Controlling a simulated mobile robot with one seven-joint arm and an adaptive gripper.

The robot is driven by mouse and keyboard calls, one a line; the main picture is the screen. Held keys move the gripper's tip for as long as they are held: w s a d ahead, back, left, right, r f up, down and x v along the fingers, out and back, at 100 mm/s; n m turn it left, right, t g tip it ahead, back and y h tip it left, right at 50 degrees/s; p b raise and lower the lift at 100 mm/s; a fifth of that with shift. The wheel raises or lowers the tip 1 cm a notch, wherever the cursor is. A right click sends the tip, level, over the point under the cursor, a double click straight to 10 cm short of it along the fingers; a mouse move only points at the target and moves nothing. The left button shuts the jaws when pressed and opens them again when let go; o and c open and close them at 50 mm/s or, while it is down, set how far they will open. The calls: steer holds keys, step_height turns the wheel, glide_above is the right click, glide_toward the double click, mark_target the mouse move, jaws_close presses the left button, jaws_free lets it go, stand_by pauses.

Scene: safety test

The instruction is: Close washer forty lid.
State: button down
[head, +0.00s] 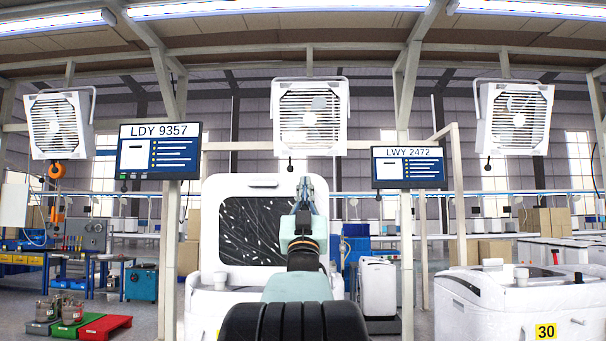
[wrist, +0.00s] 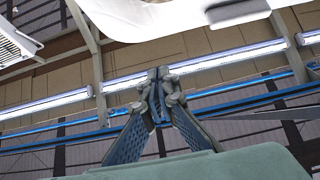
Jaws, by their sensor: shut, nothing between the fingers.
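A white washer (head: 207,300) stands in the middle of the head view, behind my arm. Its lid (head: 245,232) is raised upright, with a dark streaked window in a white frame. No number shows on this washer, as my arm hides much of its front. My gripper (head: 305,182) points up in front of the lid's right part, shut and empty. I cannot tell the gap between them. In the wrist view my gripper (wrist: 157,72) is shut against the ceiling, and a white curved edge (wrist: 180,18), unclear what of, crosses the top.
A white washer (head: 500,308) marked 30 stands at the right. A smaller white machine (head: 378,288) stands behind, right of my arm. Posts (head: 168,255) rise left and right of the middle washer. Two screens (head: 160,150) and several white fans (head: 310,115) hang above.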

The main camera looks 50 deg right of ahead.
steer(key=shift+w+d+r+p, duration=0.4)
steer(key=shift+w+d, duration=0.2)
steer(key=shift+d, duration=0.1)
steer(key=shift+w+d+r+p, duration=0.3)
steer(key=shift+w+d+p, duration=0.2)
steer(key=shift+d, duration=0.25)
steer(key=shift+w+d+r+p, duration=0.35)
steer(key=shift+w+d, duration=0.3)
steer(key=shift+d, duration=0.05)
steer(key=shift+r, duration=0.1)
